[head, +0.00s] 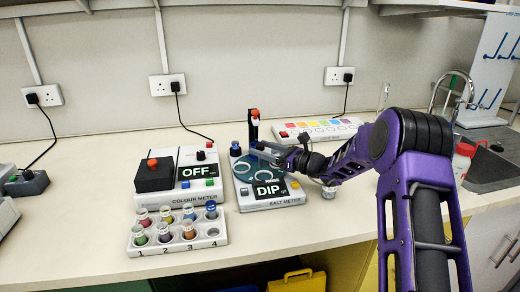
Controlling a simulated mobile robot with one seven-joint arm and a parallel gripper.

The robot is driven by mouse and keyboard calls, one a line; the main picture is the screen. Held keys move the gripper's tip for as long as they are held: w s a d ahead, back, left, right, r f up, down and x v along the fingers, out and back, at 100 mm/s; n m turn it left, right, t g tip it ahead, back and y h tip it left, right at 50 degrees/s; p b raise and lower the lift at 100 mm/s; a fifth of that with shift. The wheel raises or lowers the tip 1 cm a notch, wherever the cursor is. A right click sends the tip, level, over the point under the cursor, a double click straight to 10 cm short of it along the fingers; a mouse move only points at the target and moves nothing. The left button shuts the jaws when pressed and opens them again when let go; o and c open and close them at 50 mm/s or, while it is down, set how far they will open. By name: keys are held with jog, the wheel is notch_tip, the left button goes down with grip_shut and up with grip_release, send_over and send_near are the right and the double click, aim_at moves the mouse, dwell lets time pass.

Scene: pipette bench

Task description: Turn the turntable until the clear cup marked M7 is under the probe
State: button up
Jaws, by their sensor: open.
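The salt meter (290,203) stands mid-bench with a display reading DIP. Pale ring shapes (243,166) show on its top, but I cannot tell whether they belong to the turntable. A dark upright post with a red top (255,115), perhaps the probe holder, stands at its back. My gripper (260,150) is over the back right of the meter, open, near the post; contact cannot be told. A small clear cup (328,193) stands on the bench right of the meter, below my arm; no mark is legible. I cannot make out M7.
The colour meter (178,198) reading OFF stands left of the salt meter. A white rack (160,248) of several coloured vials is in front of it. A long white strip with coloured patches (318,130) lies behind my arm. A sink (490,170) is far right.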

jog(key=shift+w+a, duration=0.3)
jog(key=shift+a, duration=0.3)
grip_shut()
dwell(1.1)
